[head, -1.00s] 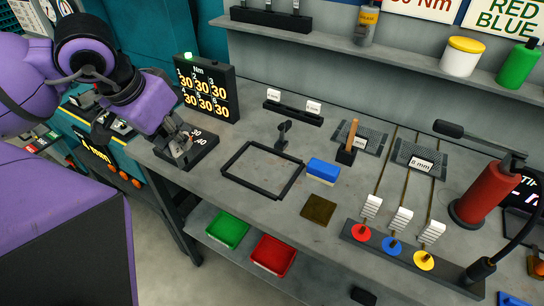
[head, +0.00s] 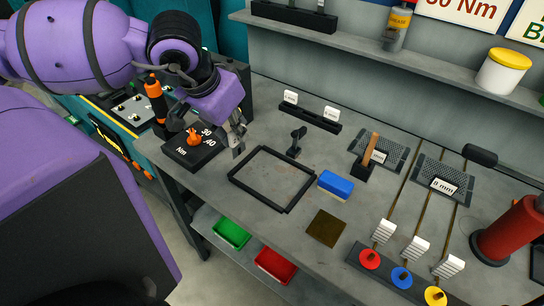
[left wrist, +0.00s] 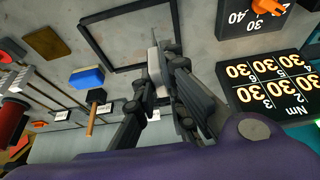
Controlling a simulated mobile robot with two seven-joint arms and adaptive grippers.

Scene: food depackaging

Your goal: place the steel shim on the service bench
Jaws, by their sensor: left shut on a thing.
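My left gripper (head: 238,143) is shut on a small pale grey piece, apparently the steel shim (left wrist: 154,66). The fingers hide most of the piece. In the left wrist view, the fingertips (left wrist: 162,62) point toward the black rectangular frame (left wrist: 118,68). In the head view, the gripper is just left of this frame (head: 258,196), above the grey service bench (head: 212,192). I cannot tell whether the piece touches the bench. My right gripper is not in view.
The black torque box (head: 188,155) with an orange knob is close at the gripper's left. A blue-topped block (head: 335,184), a brown square (head: 326,228) and a small black stand (head: 297,140) lie around the frame. The frame's inside is clear.

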